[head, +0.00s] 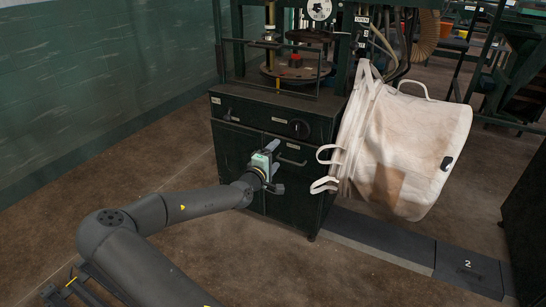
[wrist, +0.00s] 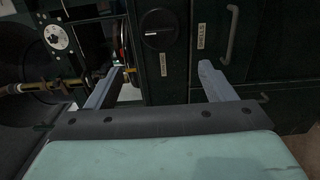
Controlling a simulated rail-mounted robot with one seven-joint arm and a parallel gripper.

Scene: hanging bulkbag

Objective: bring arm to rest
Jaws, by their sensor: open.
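My gripper (head: 273,154) is at the end of my dark arm, in front of the dark green cabinet (head: 232,150) in the head view. In the wrist view my gripper (wrist: 158,84) shows two grey fingers spread wide with nothing between them. The cabinet front (wrist: 185,75) lies beyond the fingers. A pale bulk bag (head: 405,145) hangs tilted to the right of the cabinet, apart from my gripper. Its loops stick out on the left and at the top.
A machine with a round plate (head: 297,68) stands on the cabinet. A green wall (head: 100,70) is at the left. A low dark plinth marked 2 (head: 465,268) runs along the floor at the right. The brown floor (head: 300,275) in front is clear.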

